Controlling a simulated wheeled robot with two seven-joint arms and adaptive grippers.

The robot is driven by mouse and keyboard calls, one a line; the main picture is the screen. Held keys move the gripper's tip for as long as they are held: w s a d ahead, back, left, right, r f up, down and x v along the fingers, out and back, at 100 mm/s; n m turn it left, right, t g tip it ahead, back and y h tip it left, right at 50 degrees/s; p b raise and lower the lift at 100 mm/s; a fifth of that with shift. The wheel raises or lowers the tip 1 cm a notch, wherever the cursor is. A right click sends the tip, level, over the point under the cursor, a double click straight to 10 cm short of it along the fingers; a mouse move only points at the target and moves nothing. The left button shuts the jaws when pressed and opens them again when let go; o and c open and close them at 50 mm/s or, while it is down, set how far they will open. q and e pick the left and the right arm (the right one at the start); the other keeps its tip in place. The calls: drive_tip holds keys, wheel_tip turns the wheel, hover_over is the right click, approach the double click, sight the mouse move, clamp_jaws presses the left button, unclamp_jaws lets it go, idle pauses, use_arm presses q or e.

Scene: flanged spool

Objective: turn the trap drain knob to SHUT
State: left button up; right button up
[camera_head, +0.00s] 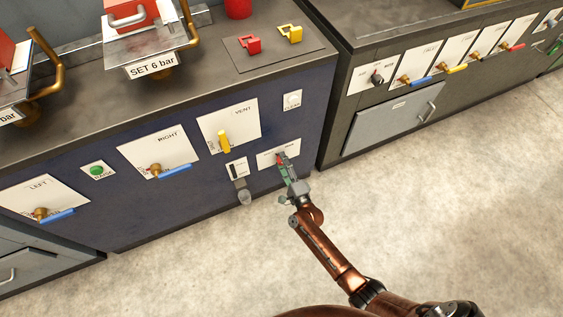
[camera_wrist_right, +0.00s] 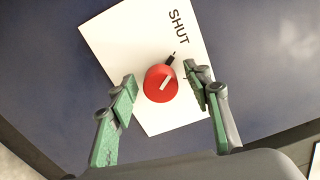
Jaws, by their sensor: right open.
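The trap drain knob is a round red knob (camera_wrist_right: 161,84) with a pale bar across its face, on a white plate (camera_wrist_right: 125,35) marked SHUT. A small black mark points from the knob's edge toward the upper right, below the word SHUT. In the head view the plate (camera_head: 265,162) is on the blue cabinet front, and the red knob (camera_head: 281,158) is mostly hidden by my right gripper (camera_head: 284,165). In the right wrist view my right gripper (camera_wrist_right: 164,92) is open, its green fingers on either side of the knob, apart from it. My left gripper is not in view.
A small slotted plate (camera_head: 237,169) with a grey hanging piece sits left of the knob plate. The yellow VENT handle (camera_head: 224,141) and a white CLEAR button (camera_head: 292,100) are above. Another cabinet (camera_head: 395,115) stands to the right. The floor (camera_head: 440,200) is clear.

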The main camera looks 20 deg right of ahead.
drive_tip(key=s, duration=1.1)
drive_tip(key=shift+s+d, duration=0.15)
drive_tip(key=shift+s, duration=0.1)
drive_tip(key=shift+f, duration=0.1)
